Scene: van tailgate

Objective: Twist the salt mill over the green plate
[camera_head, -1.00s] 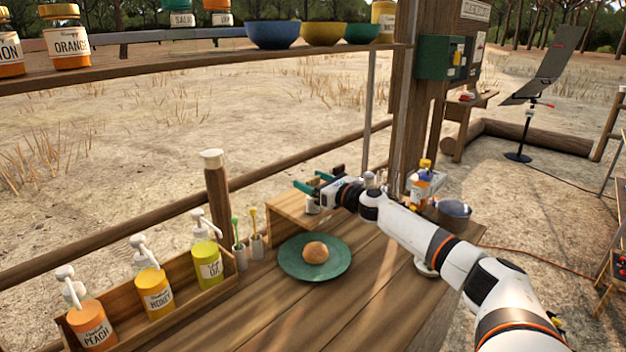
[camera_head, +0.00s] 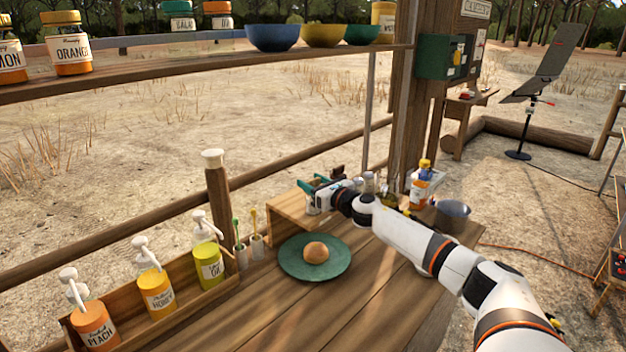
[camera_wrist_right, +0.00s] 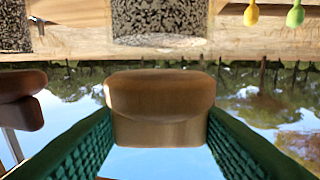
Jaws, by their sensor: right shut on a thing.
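The green plate (camera_head: 287,262) lies on the wooden table with a round bun (camera_head: 316,252) on it. My right gripper (camera_head: 313,184) is at the small wooden riser behind the plate. In the right wrist view its green fingers (camera_wrist_right: 160,140) are shut on the wooden head of a mill (camera_wrist_right: 160,105), whose clear body (camera_wrist_right: 160,18) holds dark speckled grains. I cannot tell whether this mill still rests on the riser. A second mill's darker wooden head (camera_wrist_right: 18,100) shows at the left of the wrist view. My left gripper is out of view.
The wooden riser (camera_head: 285,205) stands behind the plate. Bottles (camera_head: 420,188) and a metal pot (camera_head: 453,214) stand to its right. A rack (camera_head: 185,305) of pump bottles is at the left. A shelf (camera_head: 200,62) with bowls hangs above. The table front is clear.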

